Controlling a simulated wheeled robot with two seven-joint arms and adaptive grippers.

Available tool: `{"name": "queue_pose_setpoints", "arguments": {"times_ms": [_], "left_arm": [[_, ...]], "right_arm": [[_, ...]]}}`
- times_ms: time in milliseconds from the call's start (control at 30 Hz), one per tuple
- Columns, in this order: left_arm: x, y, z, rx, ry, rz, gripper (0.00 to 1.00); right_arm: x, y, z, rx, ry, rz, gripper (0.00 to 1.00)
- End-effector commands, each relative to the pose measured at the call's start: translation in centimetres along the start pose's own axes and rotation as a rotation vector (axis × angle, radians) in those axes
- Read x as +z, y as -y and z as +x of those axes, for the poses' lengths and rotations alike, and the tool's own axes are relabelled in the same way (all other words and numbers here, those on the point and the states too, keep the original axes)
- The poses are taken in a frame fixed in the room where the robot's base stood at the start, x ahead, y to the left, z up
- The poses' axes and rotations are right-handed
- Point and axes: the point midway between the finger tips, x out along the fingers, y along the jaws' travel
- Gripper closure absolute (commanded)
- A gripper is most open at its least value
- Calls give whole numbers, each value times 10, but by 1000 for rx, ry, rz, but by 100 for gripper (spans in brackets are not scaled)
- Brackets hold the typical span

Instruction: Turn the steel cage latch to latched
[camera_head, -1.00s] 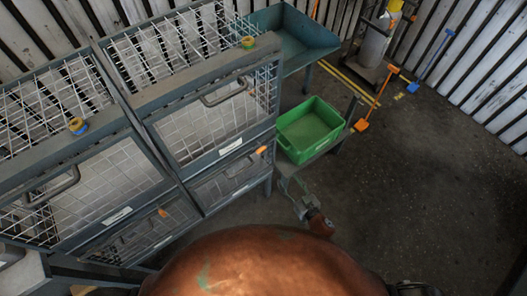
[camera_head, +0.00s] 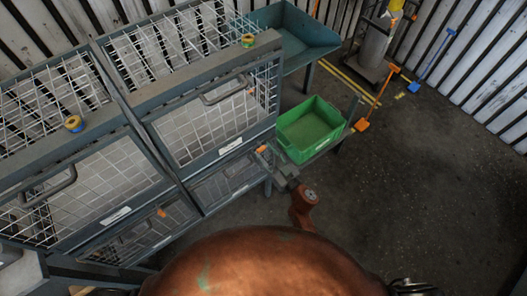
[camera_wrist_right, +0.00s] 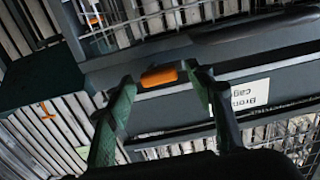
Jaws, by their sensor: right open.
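Two mesh cages stand side by side. The right cage's orange latch (camera_head: 262,150) sits at its lower right front edge. My right gripper (camera_head: 268,157) is open at this latch. In the right wrist view the orange latch (camera_wrist_right: 159,76) lies crosswise between the parted fingers, with gaps beside it; touching cannot be told. A white label (camera_wrist_right: 250,97) next to it is upside down and partly cut off, seeming to read "Bron… cag…". The left cage's orange latch (camera_head: 162,213) is apart from the gripper. Its label (camera_head: 117,215) is too small to read. My left gripper is not in view.
A green bin (camera_head: 310,128) stands just right of the right gripper. The right cage's door handle (camera_head: 224,90) juts out above the latch. A grey-green tray (camera_head: 290,40) is behind. Orange and blue shovels stand at the back right. The floor at right is clear.

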Motion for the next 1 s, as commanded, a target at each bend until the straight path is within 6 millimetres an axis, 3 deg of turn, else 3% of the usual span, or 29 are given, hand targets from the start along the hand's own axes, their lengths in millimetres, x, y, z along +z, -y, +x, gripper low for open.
{"name": "queue_pose_setpoints", "arguments": {"times_ms": [233,833,1000], "left_arm": [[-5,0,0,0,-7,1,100],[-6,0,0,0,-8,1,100],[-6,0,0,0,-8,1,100]], "right_arm": [[0,0,1,1,0,0,51],[0,0,0,1,1,0,93],[0,0,0,0,1,-6,93]]}}
